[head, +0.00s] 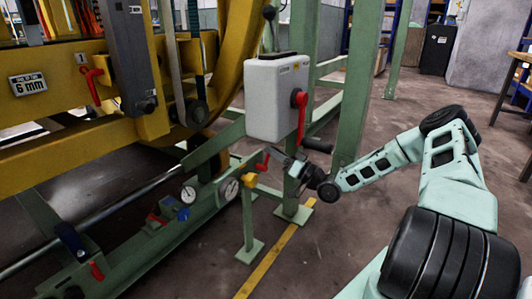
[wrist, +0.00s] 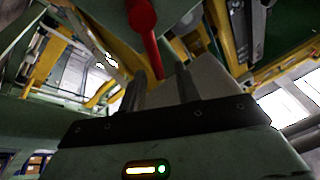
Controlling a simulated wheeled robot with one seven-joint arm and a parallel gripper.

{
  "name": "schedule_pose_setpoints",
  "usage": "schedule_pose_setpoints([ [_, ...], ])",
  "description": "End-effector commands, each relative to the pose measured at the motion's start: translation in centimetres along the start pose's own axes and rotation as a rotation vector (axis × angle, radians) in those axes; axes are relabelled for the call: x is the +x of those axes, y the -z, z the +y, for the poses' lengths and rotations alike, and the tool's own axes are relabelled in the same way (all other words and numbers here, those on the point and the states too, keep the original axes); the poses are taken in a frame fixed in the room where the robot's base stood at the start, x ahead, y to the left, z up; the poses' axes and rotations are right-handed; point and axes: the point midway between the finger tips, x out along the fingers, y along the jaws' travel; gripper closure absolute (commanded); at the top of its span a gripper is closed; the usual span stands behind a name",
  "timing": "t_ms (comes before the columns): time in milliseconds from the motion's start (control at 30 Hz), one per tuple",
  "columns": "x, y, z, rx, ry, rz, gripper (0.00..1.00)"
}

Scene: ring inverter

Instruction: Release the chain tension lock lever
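Several red levers are in view, and I cannot tell by label which is the chain tension lock lever. One red lever (head: 300,113) hangs down on the right side of a white box (head: 277,97). A smaller red handle (head: 263,162) is lower, by the gauges, and another red lever (head: 92,84) is on the yellow frame at left. My gripper (head: 297,166) is below the white box, close to the hanging lever's lower end. In the wrist view my gripper (wrist: 160,82) has its fingers apart, with a red lever (wrist: 144,28) ahead, its end pointing toward the gap; contact is unclear.
A green post (head: 358,85) stands just behind my gripper. A yellow floor line (head: 268,262) runs below. The floor (head: 430,95) at right is open, with a table at the right edge.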

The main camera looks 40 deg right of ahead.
Motion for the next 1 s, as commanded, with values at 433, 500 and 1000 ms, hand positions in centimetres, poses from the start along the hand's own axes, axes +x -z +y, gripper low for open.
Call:
schedule_pose_setpoints([
  [433,3.6,0.1,0.1,-0.001,-0.002,0.000,0.67],
  [500,3.6,0.1,0.0,-0.001,-0.002,0.000,0.67],
  [1000,3.6,0.1,0.1,0.007,-0.003,0.002,1.00],
])
